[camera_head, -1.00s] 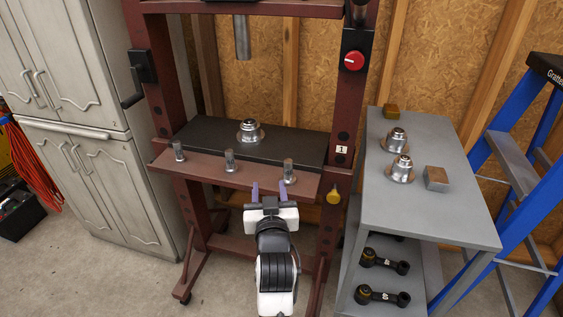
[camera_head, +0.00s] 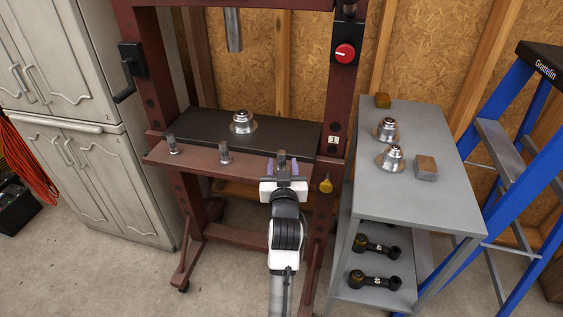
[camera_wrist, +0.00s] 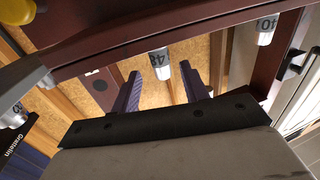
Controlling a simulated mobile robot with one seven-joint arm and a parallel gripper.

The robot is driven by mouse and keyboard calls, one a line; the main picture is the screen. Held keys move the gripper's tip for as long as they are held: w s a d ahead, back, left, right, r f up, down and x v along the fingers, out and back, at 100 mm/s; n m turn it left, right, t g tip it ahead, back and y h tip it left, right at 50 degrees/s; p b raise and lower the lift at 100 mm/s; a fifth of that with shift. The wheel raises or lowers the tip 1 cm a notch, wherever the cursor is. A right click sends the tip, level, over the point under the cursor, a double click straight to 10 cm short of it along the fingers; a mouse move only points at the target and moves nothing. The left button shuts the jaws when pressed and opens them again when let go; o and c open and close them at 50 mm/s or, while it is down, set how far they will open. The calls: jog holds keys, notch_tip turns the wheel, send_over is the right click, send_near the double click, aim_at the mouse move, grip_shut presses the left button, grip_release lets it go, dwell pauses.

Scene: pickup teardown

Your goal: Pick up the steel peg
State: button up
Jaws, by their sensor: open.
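Three steel pegs stand in a row on the red-brown front ledge (camera_head: 195,160) of the press: a left peg (camera_head: 172,143), a middle peg (camera_head: 224,152) and a right peg (camera_head: 282,157). My gripper (camera_head: 282,168) is open at the right peg, with a purple finger on either side. In the wrist view, a peg marked 48 (camera_wrist: 160,63) shows between and just beyond the spread fingertips (camera_wrist: 161,75), with gaps on both sides. Another peg marked 40 (camera_wrist: 265,30) is farther right there. The right peg's lower part is hidden by my gripper in the head view.
A flanged steel part (camera_head: 242,122) sits on the black press plate (camera_head: 185,125) behind the pegs. The press ram (camera_head: 233,30) hangs above. A grey side table (camera_head: 395,185) with steel parts and blocks stands right, beside a blue ladder (camera_head: 520,160). Cabinets (camera_head: 85,120) stand left.

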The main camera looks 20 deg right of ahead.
aim_at(282, 158)
jog(key=x, duration=0.3)
jog(key=p+x, duration=0.1)
jog(key=shift+w+r, duration=0.2)
jog(key=shift+r, duration=0.05)
jog(key=shift+c, duration=0.4)
grip_shut()
